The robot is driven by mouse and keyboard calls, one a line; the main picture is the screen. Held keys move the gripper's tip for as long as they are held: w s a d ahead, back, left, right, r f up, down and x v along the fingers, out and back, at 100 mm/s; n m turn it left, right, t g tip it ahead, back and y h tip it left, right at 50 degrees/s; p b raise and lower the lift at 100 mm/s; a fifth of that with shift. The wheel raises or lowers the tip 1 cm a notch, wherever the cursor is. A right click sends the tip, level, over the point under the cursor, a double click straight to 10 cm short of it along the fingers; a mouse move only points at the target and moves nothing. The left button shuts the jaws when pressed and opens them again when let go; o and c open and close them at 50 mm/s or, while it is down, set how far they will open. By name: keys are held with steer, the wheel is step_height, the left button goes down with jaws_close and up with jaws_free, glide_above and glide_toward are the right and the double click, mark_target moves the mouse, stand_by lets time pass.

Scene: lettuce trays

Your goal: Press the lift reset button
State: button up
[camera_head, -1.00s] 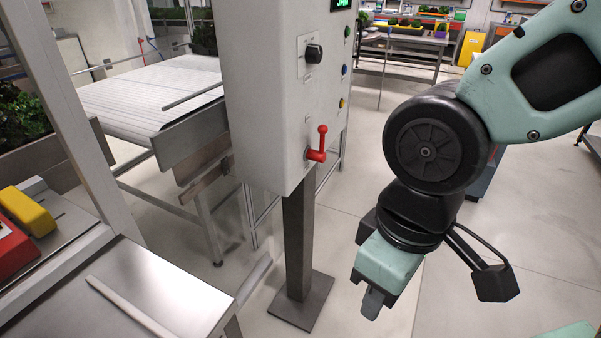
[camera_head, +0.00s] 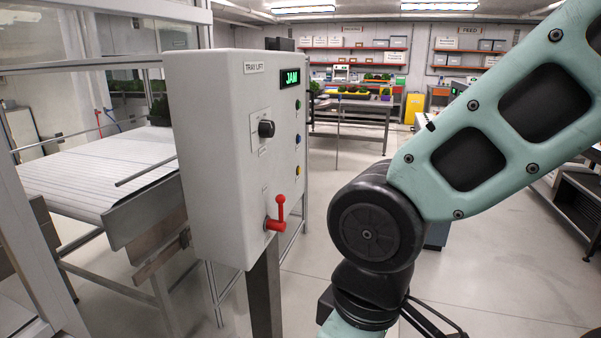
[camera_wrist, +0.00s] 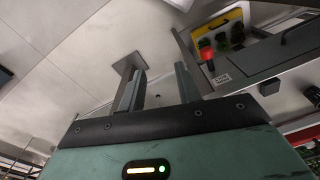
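The grey control box (camera_head: 215,150), labelled TRAY LIFT, stands on a post left of my arm in the head view. Its green display (camera_head: 291,77) reads JAM. A green button (camera_head: 298,104), a blue button (camera_head: 298,139) and a yellow button (camera_head: 298,167) run down its right face. I cannot read which one is the lift reset. A black knob (camera_head: 266,128) and a red lever (camera_head: 276,214) are on its front. My gripper (camera_wrist: 157,88) has its fingers apart and empty in the wrist view, pointing towards the floor; its fingertips are below the head view.
A conveyor (camera_head: 85,175) lies behind and left of the box. Open floor (camera_head: 480,285) lies right of my arm; shelves and tables stand at the back.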

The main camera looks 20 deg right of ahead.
jaws_close()
stand_by(1.7)
